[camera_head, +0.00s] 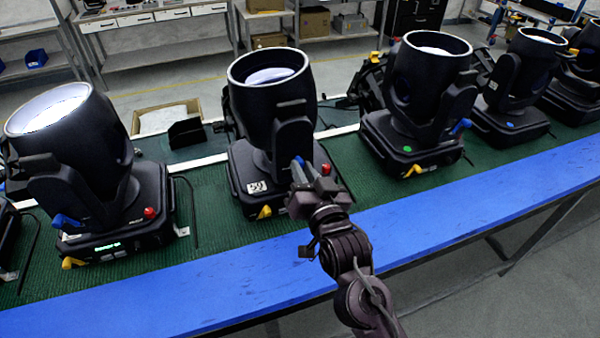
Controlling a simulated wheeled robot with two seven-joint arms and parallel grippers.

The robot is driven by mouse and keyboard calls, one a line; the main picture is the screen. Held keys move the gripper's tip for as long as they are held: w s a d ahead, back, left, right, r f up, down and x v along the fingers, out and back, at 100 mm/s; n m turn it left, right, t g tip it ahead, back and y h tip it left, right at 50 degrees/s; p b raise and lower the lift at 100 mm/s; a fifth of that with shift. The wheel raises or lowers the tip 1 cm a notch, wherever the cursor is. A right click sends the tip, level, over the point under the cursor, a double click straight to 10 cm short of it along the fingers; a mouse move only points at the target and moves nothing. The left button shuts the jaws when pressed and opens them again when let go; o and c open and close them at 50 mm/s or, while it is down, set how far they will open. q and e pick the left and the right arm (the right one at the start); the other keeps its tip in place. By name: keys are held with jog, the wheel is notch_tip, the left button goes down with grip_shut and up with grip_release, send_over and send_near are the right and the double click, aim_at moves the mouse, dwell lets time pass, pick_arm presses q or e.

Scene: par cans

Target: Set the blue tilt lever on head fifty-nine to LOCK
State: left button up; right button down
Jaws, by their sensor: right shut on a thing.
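Head fifty-nine (268,125) is a black moving-head light with an upturned round barrel, standing on the green mat in the middle of the view. A white label reading 59 (257,187) is on the front of its base. Its blue tilt lever (298,160) shows at the right side of the yoke, just above my right gripper's tips. My right gripper (300,175) is shut on the blue lever, and its jaws hide the lower part. Any lock marking by the lever is too small to read. My left gripper is out of view.
Similar black heads stand to the left (70,150) and right (425,90), with yellow, red and blue parts. A blue bench edge (230,285) runs along the front. A small open black box (186,132) and a cardboard tray (150,118) lie behind.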

jog(key=shift+w+d+f+m, duration=0.1)
jog(key=shift+d+m, duration=0.25)
jog(key=shift+m, duration=0.9)
jog(key=shift+w+d+f+m, duration=0.1)
jog(key=shift+d+m, duration=0.2)
jog(key=shift+m, duration=0.95)
jog(key=c, duration=1.4)
grip_release()
jog(key=shift+s+d+f+b, duration=0.15)
jog(key=shift+s+f+b, duration=0.05)
jog(key=shift+s+b, duration=0.3)
jog(key=b+v, duration=0.1)
jog(key=v, duration=0.2)
jog(key=b+v, duration=0.1)
jog(key=v, duration=0.2)
jog(key=shift+s+d+r+b, duration=0.1)
jog(key=shift+s+r+b, duration=0.1)
jog(key=shift+s+b, duration=0.15)
